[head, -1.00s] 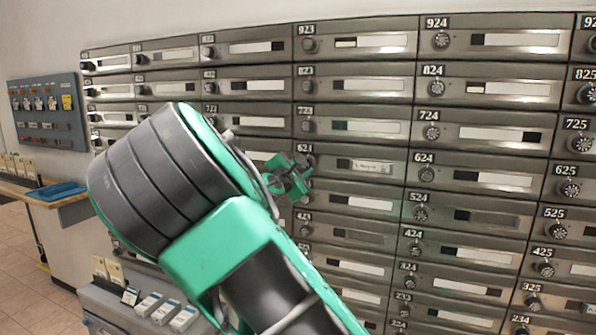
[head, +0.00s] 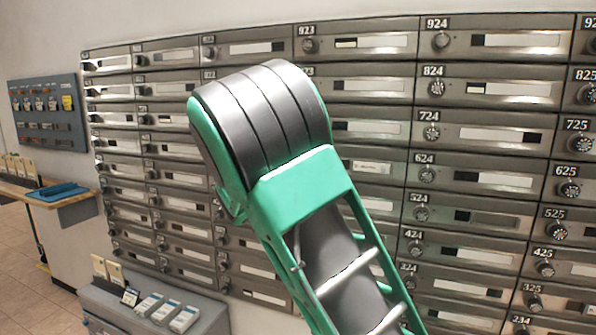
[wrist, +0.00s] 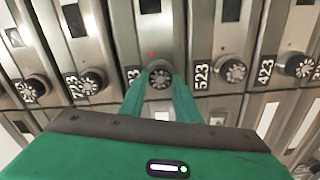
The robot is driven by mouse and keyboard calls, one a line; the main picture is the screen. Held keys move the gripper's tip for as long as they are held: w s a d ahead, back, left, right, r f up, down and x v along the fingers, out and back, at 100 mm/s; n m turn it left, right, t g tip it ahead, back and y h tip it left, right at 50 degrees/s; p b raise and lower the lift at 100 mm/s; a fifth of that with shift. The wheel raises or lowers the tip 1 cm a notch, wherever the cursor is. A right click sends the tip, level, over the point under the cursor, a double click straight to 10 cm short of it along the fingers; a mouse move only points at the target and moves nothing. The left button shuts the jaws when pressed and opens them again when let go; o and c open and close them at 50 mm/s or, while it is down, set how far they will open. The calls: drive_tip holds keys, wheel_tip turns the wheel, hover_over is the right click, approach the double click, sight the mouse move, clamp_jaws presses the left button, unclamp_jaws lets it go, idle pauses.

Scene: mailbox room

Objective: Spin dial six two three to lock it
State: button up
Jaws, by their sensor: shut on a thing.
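In the wrist view the dial (wrist: 160,75) is a dark round knob with white marks around its rim. Its label is mostly covered by my left finger, with only a "3" showing; it sits between the boxes marked 723 and 523. My gripper (wrist: 159,88) is shut on this dial, one green finger on each side. A small red dot (wrist: 152,54) shows on the metal door just above the dial. In the head view my arm hides both my gripper and this dial.
The neighbouring 523 dial (wrist: 232,70) and 723 dial (wrist: 92,81) stand close on either side. A wall of metal mailboxes (head: 490,180) fills the head view. A grey cabinet (head: 150,305) with cards and a counter with a blue tray (head: 57,191) are at left.

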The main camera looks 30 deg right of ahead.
drive_tip(key=m, duration=2.1)
drive_tip(key=shift+s+d+f+m, duration=0.1)
drive_tip(key=shift+f+m, duration=0.1)
drive_tip(key=shift+m, duration=0.2)
drive_tip(key=o, duration=1)
drive_tip(key=shift+o, duration=0.2)
drive_tip(key=shift+r, duration=0.1)
drive_tip(key=v, duration=1)
drive_tip(key=shift+a, duration=0.3)
